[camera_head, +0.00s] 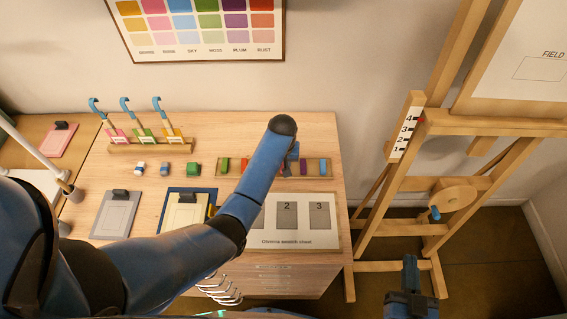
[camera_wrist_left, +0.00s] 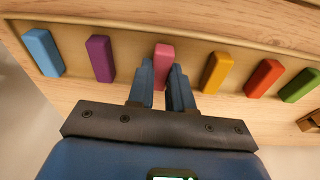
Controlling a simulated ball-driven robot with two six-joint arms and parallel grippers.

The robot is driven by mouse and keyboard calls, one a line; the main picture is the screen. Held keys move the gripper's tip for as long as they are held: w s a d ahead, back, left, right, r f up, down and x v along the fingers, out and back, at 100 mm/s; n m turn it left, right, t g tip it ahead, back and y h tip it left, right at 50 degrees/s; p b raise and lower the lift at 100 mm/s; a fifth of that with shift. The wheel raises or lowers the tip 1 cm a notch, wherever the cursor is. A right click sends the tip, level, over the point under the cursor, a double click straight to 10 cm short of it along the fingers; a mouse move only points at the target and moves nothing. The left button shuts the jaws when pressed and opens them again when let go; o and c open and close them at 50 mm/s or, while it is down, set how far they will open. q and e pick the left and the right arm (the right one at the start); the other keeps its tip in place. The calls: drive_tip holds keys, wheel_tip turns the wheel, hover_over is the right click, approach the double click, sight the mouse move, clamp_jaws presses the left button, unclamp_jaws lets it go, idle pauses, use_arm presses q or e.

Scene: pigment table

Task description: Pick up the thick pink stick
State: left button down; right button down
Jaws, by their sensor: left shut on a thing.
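The thick pink stick (camera_wrist_left: 163,60) stands in the row in the wooden tray (camera_wrist_left: 205,28), between the purple stick (camera_wrist_left: 101,58) and the orange stick (camera_wrist_left: 216,72). My left gripper (camera_wrist_left: 168,78) is shut on the pink stick, with one blue finger on each side of it. I cannot tell whether the stick is clear of the tray floor. In the head view my left arm hides the pink stick and most of that gripper. My right gripper (camera_head: 410,268) is over the floor to the right of the table, far from the sticks; its finger gap is unclear.
Blue (camera_wrist_left: 43,52), red (camera_wrist_left: 264,78) and green (camera_wrist_left: 300,85) sticks share the tray. A numbered card (camera_head: 330,235) lies in front of it. Small blocks (camera_head: 193,169) and a rack of hooked tools (camera_head: 150,148) are to the left. A wooden easel (camera_head: 380,215) stands right.

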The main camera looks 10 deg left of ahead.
use_arm(q)
wheel_tip(320, 180, up, 20)
drive_tip(key=p, duration=0.4)
drive_tip(key=shift+f, duration=0.2)
idle(0.4)
drive_tip(key=c, duration=1.6)
unclamp_jaws()
clamp_jaws()
